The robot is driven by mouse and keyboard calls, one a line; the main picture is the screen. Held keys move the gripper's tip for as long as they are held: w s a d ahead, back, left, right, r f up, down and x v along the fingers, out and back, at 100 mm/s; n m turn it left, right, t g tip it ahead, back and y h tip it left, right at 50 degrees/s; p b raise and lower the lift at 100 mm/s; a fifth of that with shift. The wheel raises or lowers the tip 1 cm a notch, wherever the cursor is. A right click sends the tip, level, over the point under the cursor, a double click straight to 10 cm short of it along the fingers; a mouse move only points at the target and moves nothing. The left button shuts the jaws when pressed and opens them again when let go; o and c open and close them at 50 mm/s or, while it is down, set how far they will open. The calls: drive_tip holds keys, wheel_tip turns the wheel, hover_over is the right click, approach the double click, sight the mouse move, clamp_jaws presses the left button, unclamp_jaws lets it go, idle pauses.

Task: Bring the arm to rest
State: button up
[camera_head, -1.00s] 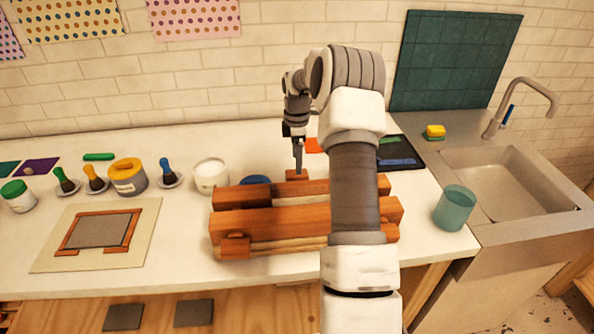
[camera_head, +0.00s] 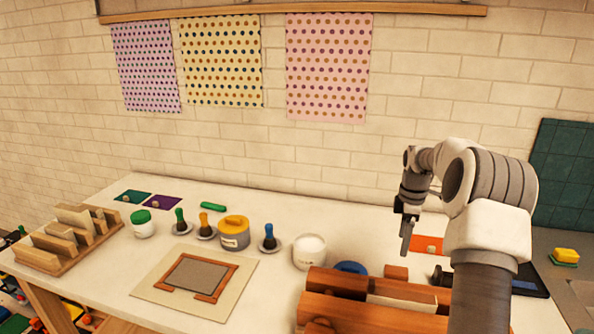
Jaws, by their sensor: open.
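My arm rises at the right of the view and bends over the back of the white worktop (camera_head: 120,275). My gripper (camera_head: 405,245) points down above the wooden press (camera_head: 375,318), near its back edge and a small wooden block (camera_head: 396,272). It appears empty. The fingers are seen nearly edge-on, so the gap between them is hard to make out. The lower part of the press is cut off by the frame.
A framed grey plate (camera_head: 197,276) lies in front. A wooden rack (camera_head: 70,240) is far left. A yellow sponge (camera_head: 566,255) lies right.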

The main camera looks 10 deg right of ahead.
drive_tip(key=s+a+r+m+t+h, duration=0.1)
drive_tip(key=s+a+r+m, duration=0.2)
drive_tip(key=s+a+r, duration=0.35)
drive_tip(key=s+a+r+m+t, duration=0.2)
drive_tip(key=s+a+r+m, duration=0.15)
drive_tip(key=a+r, duration=0.65)
drive_tip(key=s+a+m+t, duration=0.1)
drive_tip(key=s+a+m, duration=0.1)
drive_tip(key=s, duration=0.5)
drive_tip(key=s+a+m, duration=0.2)
drive_tip(key=s+a, duration=0.3)
drive_tip(key=s, duration=0.2)
drive_tip(key=s+a+m+t+y, duration=0.1)
drive_tip(key=s+a+m, duration=0.1)
drive_tip(key=s, duration=0.5)
drive_tip(key=shift+a+f+t, duration=0.3)
drive_tip(key=shift+a+f, duration=0.15)
drive_tip(key=shift+a, duration=0.25)
